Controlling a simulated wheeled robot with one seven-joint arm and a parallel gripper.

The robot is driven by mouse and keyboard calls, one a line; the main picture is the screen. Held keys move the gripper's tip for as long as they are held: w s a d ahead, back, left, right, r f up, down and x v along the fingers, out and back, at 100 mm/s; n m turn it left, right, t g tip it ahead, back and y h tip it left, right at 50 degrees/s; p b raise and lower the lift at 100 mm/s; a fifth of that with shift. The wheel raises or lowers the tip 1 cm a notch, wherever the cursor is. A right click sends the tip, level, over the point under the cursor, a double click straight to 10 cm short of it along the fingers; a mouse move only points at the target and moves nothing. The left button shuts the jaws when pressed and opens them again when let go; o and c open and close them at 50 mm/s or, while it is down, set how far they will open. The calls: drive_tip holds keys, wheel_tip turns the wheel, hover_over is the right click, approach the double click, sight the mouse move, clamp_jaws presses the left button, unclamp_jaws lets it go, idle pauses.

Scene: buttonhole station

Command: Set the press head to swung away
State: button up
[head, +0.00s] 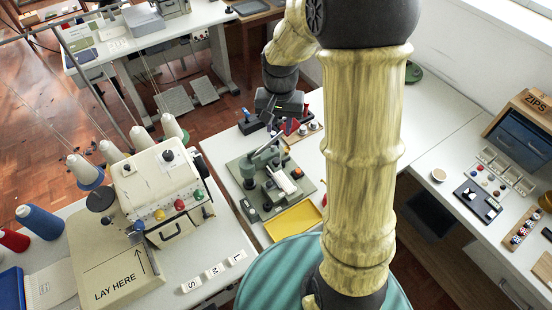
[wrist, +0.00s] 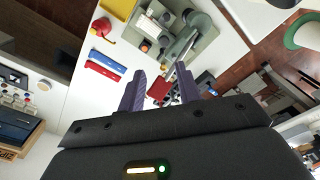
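The press (head: 268,165) is a grey-green device on a green base plate (head: 305,196) on the white table. Its green arm and head reach over the plate in the head view; I cannot tell exactly how the head is turned. In the wrist view the press (wrist: 188,30) is upper middle, with a grey rod pointing toward my fingers. My gripper (wrist: 160,92) is open, its two purple fingers apart with nothing held between them.
A yellow tray (head: 293,222) sits in front of the press. Red (wrist: 104,69) and blue (wrist: 108,54) bars and a dark red block (wrist: 158,88) lie near my fingers. A sewing machine (head: 160,185) with thread cones stands left. The right table holds small trays.

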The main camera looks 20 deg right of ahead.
sight(276, 160)
drive_tip(key=w, duration=0.1)
drive_tip(key=w+f+m, duration=0.1)
drive_tip(key=shift+w+g, duration=0.3)
drive_tip(key=shift+w, duration=0.05)
wheel_tip(276, 160, down, 17)
drive_tip(key=p, duration=0.3)
drive_tip(key=shift+f+p, duration=0.2)
drive_tip(key=shift+p, duration=0.15)
clamp_jaws()
